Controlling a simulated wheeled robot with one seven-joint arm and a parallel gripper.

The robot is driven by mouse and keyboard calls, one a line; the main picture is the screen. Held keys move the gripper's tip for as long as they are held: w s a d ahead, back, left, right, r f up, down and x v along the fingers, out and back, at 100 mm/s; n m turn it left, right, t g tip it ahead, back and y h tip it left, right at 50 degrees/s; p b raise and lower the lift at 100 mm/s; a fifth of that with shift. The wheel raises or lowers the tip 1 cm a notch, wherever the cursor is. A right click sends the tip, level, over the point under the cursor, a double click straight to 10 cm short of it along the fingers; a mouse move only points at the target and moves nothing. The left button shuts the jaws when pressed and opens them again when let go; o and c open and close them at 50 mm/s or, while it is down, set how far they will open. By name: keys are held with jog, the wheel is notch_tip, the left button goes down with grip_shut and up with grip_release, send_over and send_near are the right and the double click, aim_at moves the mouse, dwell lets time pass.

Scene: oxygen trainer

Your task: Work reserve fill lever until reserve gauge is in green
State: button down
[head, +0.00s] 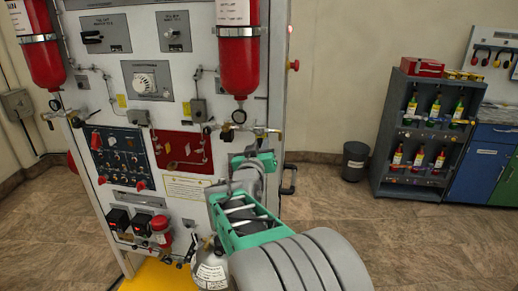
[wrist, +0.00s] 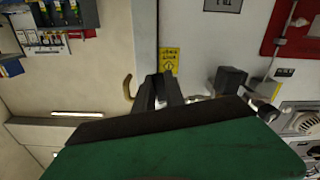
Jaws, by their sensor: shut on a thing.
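My gripper (head: 254,156) is at the right edge of the white panel (head: 183,205), below the right red cylinder (head: 239,62). In the wrist view its dark fingers (wrist: 165,88) are closed together, with a brass hooked lever end (wrist: 128,88) showing beside them. The grip point itself is mostly hidden. In the head view a brass lever (head: 272,131) juts right from the fitting under that cylinder, just above my gripper. A small round gauge (head: 239,116) hangs there; its needle and colour zones are too small to read.
A yellow label (wrist: 168,60) and a dark grey box (wrist: 230,80) are close to my fingers. A white bottle (head: 211,271) stands under my arm. Open floor lies right of the panel, up to a black bin (head: 355,161) and a bottle shelf (head: 419,134).

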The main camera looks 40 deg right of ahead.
jog(key=shift+s+d+r+n+b, duration=0.15)
jog(key=shift+s+n+b, duration=0.1)
jog(key=shift+n, duration=0.5)
jog(key=shift+s+d+n+b, duration=0.15)
jog(key=shift+n+b, duration=0.1)
jog(key=shift+n, duration=0.45)
jog(key=shift+s+d+r+n+b, duration=0.15)
jog(key=shift+n+b, duration=0.1)
jog(key=shift+n, duration=0.5)
jog(key=c, duration=1.4)
grip_release()
jog(key=shift+a, duration=0.1)
jog(key=b+v, duration=0.2)
jog(key=v, duration=0.5)
jog(key=shift+s+a, duration=0.3)
